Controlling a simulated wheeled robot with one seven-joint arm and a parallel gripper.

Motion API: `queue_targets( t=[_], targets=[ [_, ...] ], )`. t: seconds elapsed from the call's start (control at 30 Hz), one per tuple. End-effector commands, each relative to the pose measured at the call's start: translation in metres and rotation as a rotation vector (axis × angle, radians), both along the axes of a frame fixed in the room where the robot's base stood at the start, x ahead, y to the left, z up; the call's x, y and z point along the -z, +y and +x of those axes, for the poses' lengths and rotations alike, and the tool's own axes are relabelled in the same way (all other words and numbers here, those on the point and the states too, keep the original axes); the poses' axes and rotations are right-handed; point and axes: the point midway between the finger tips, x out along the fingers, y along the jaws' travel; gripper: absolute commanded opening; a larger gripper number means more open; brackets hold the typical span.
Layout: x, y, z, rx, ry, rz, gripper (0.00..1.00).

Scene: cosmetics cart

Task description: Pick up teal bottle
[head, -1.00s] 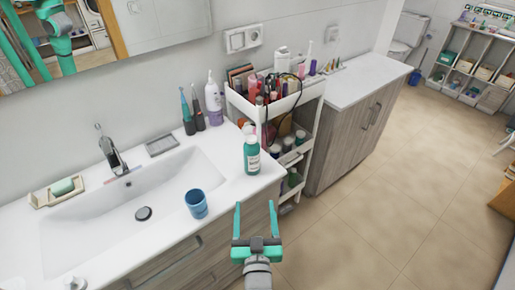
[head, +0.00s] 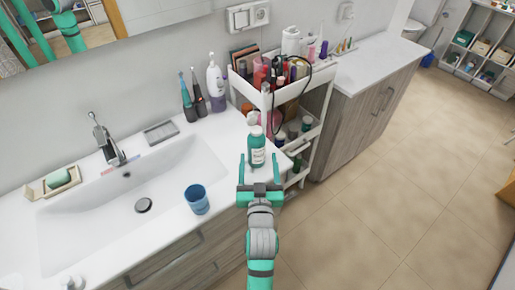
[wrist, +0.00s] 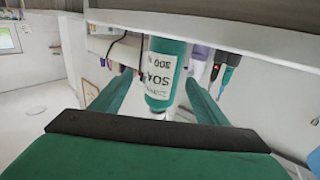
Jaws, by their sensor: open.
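The teal bottle (head: 256,150) has a white label and a pale top. It stands upright on the right end of the white sink counter, near its front edge. My gripper (head: 260,168) is open, with its two teal fingers pointing at the bottle, one to each side of it in the head view. In the wrist view the bottle (wrist: 163,75) shows between the open fingers (wrist: 160,92), its label facing the camera. I cannot tell whether a finger touches it.
A white cart (head: 296,97) full of cosmetics stands just right of the bottle. A blue cup (head: 197,199) stands by the sink basin (head: 110,215). Electric toothbrushes (head: 193,102) and a white and purple bottle (head: 216,88) stand behind, by the wall. The tiled floor at right is clear.

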Motion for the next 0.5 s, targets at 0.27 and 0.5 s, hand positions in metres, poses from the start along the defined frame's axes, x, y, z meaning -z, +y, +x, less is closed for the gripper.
queue_targets(
  t=[0.27,0.5],
  targets=[
    [0.0,0.005,0.033,-0.001,-0.002,-0.001,0.68],
    [0.001,0.006,0.051,-0.002,0.0,-0.001,0.68]
  ],
)
